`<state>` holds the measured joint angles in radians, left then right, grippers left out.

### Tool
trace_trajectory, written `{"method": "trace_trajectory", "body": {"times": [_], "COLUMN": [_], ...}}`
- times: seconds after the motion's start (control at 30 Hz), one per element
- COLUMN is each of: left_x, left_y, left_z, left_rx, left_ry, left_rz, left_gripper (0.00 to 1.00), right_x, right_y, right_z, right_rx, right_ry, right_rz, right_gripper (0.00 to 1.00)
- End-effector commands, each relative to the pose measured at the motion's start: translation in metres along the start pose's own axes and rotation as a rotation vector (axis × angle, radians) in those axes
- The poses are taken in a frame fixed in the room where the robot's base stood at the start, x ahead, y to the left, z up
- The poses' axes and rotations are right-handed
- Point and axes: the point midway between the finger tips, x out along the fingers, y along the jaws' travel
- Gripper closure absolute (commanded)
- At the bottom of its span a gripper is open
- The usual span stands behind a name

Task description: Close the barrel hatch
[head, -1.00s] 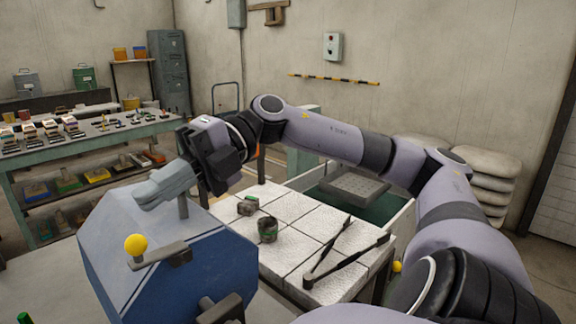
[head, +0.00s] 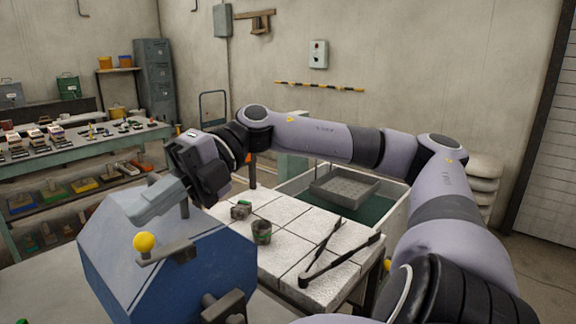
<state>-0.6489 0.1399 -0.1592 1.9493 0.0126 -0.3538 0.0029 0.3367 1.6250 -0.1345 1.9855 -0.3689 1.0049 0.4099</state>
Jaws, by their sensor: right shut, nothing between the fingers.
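The blue faceted barrel (head: 175,275) stands at the lower left of the head view. A dark latch handle with a yellow ball knob (head: 145,242) sits on its near side. My right gripper (head: 140,212) is shut and empty, with its fingers over the barrel's top face, close to or touching it; I cannot tell which. The hatch cannot be clearly told apart from the barrel's faces, and the gripper hides part of the top. My left gripper is not in view.
A white tiled table (head: 290,225) behind the barrel carries tongs (head: 335,262), a rusty can (head: 261,231) and a small dark piece (head: 241,210). A tank with a grey tray (head: 344,186) stands behind. A workbench (head: 90,140) holds several small items at left.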

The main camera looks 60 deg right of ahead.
Motion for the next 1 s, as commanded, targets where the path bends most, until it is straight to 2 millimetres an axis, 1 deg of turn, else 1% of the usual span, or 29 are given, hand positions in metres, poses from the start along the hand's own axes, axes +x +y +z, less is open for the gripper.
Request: {"method": "trace_trajectory", "body": {"times": [0.03, 0.73, 0.87, 1.0], "left_x": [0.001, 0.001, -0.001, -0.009], "left_y": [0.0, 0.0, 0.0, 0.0], "left_z": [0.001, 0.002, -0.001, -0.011], "left_rx": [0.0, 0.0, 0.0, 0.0], "left_ry": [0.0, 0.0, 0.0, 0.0], "left_rz": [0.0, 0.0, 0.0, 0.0], "left_gripper": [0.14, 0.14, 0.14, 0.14], "right_x": [0.004, 0.006, 0.004, -0.003], "right_y": [-0.011, -0.013, -0.009, 0.006], "right_z": [-0.003, -0.004, -0.004, -0.002], "right_rx": [0.018, 0.02, 0.019, 0.014], "right_ry": [0.017, 0.023, 0.022, 0.019], "right_rz": [-0.015, -0.015, -0.014, -0.013], "right_gripper": [1.0, 1.0, 1.0, 1.0]}}
